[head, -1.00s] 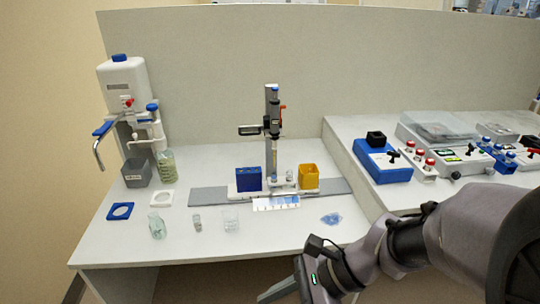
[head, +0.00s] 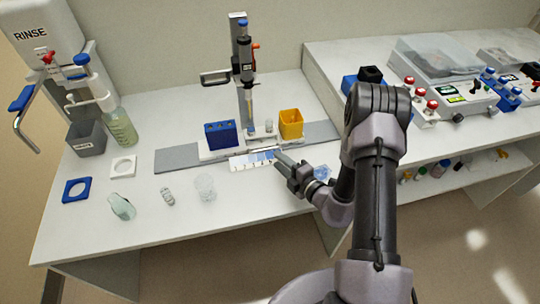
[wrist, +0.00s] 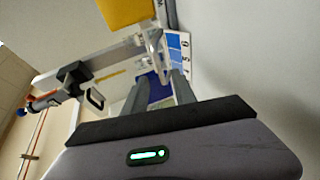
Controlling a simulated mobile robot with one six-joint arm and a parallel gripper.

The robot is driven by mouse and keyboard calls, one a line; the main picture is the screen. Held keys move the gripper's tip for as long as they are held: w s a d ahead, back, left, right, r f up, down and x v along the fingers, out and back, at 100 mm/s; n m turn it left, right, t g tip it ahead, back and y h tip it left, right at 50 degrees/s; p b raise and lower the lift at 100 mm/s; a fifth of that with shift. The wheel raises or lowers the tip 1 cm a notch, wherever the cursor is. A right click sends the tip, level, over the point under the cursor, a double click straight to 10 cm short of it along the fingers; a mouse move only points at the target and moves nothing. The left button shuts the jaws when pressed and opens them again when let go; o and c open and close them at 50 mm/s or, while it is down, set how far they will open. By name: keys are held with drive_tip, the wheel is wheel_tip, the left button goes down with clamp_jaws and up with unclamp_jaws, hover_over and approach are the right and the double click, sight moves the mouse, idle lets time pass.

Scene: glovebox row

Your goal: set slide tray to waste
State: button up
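The slide tray (head: 213,154) is a white carriage on a grey rail (head: 177,160) in the head view. It bears a blue rack (head: 221,135) on the left, a small clear vial (head: 269,126), and a yellow bin (head: 291,124) on the right. The yellow bin also shows at the top of the wrist view (wrist: 124,10). A blue-and-white scale strip (head: 240,163) lies along the tray's front; its numbers show in the wrist view (wrist: 177,50). My gripper (head: 279,156) is at the tray's front, right of the strip. Its fingers (wrist: 160,88) are apart, nothing visibly held; contact cannot be told.
An upright dispenser column (head: 243,75) stands behind the tray. A raised bench with control boxes (head: 440,92) is at the right.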

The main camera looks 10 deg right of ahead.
drive_tip(key=b+x, duration=0.1)
drive_tip(key=x, duration=0.5)
clamp_jaws()
idle(1.2)
